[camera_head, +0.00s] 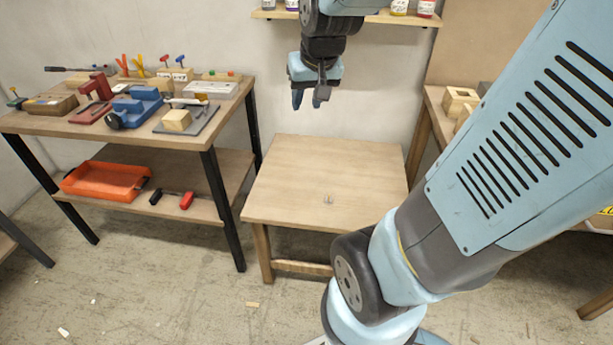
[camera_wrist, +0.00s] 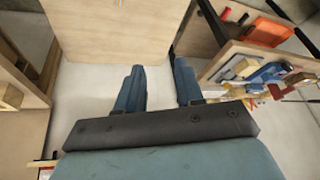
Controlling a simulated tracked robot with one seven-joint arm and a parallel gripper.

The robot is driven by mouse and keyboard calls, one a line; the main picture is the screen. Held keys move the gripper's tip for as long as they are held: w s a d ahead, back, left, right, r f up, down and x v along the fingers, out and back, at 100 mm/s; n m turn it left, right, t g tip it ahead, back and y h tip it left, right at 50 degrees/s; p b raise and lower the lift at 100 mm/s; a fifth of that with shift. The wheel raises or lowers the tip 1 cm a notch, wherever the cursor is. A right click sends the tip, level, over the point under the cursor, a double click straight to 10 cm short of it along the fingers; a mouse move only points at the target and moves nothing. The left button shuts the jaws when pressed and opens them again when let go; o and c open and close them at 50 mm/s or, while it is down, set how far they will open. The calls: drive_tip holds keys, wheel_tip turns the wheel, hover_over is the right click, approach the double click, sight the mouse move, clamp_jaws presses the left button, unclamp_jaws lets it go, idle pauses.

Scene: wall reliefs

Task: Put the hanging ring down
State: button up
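My gripper (camera_head: 309,98) hangs fingers-down above the back edge of the low wooden table (camera_head: 290,180), near the wall. In the wrist view its two blue fingers (camera_wrist: 158,90) stand apart with nothing between them. A small grey piece (camera_head: 328,199) lies or stands on the tabletop, right of centre and towards the front; it is too small to tell whether it is the ring or a holder. I cannot make out a hanging ring in either view.
A workbench (camera_head: 130,127) at left holds clamps, tools and blocks, with an orange tray (camera_head: 105,181) on its lower shelf. A wall shelf (camera_head: 385,18) with jars is behind my arm. Another table with wooden blocks (camera_head: 459,101) stands at right. Most of the low tabletop is clear.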

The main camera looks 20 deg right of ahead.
drive_tip(key=w+d+f+m, duration=0.2)
drive_tip(key=w+d+f, duration=0.1)
drive_tip(key=w+f, duration=0.4)
drive_tip(key=m+g+h, duration=0.2)
drive_tip(key=m, duration=0.1)
hover_over(329, 198)
drive_tip(key=s+a, duration=0.1)
drive_tip(key=s, duration=0.1)
wheel_tip(329, 198, down, 29)
drive_tip(key=shift+a+x, duration=0.2)
drive_tip(key=shift+x, duration=2.95)
drive_tip(key=shift+a+x, duration=0.2)
drive_tip(key=shift+x, duration=2.95)
drive_tip(key=shift+f, duration=0.1)
clamp_jaws()
